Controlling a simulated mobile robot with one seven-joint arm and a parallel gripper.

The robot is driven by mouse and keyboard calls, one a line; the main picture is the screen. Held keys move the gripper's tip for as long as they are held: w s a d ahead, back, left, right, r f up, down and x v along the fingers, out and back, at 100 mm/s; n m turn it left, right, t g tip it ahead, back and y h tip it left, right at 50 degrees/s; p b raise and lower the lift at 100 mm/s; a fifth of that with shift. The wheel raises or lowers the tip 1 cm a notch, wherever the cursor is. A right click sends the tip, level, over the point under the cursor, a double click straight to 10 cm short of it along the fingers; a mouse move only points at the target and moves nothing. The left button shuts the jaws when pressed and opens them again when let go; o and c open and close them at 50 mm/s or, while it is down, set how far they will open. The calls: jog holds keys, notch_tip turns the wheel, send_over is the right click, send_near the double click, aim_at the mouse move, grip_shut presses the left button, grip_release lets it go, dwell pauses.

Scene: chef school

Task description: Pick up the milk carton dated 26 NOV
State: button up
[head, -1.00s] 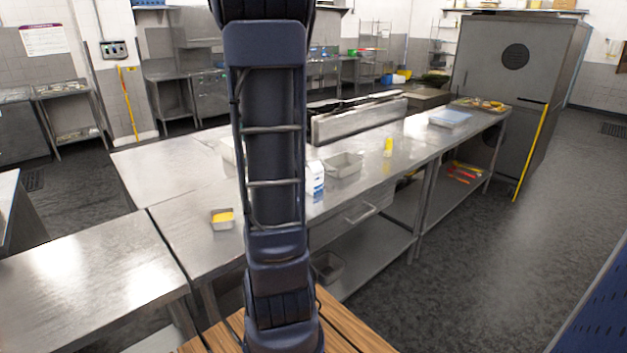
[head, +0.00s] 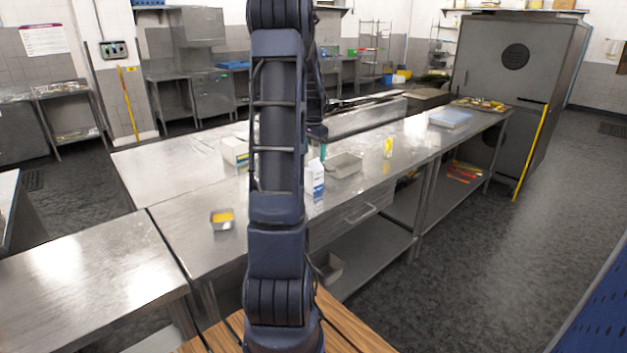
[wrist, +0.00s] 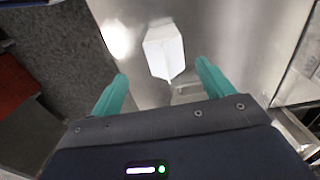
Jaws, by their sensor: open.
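A white and blue milk carton (head: 315,178) stands upright on the steel counter (head: 190,222), partly hidden by my arm in the head view. Any date on it is too small to read. In the wrist view the white carton (wrist: 164,50) shows ahead of my gripper (wrist: 162,70), between the lines of its two teal fingers. The fingers are apart with nothing held. In the head view a teal finger of my gripper (head: 323,152) shows just above and behind the carton.
A metal pan (head: 344,165) and a yellow container (head: 388,148) stand right of the carton. A small pan with yellow contents (head: 222,219) and a white box (head: 235,151) are to the left. A blue-white tray (head: 450,118) lies at the far right.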

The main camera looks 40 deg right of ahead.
aim_at(314, 164)
notch_tip(314, 164, down, 3)
jog(key=shift+f, duration=0.15)
jog(key=shift+w+d+f, duration=0.15)
jog(key=shift+w+f, duration=0.05)
jog(key=shift+f, duration=1.1)
jog(key=shift+w+d+f, duration=0.1)
jog(key=shift+w+f, duration=0.1)
jog(key=shift+f, duration=1.1)
jog(key=shift+c, duration=0.2)
jog(key=c, duration=1.3)
jog(key=shift+r, duration=0.15)
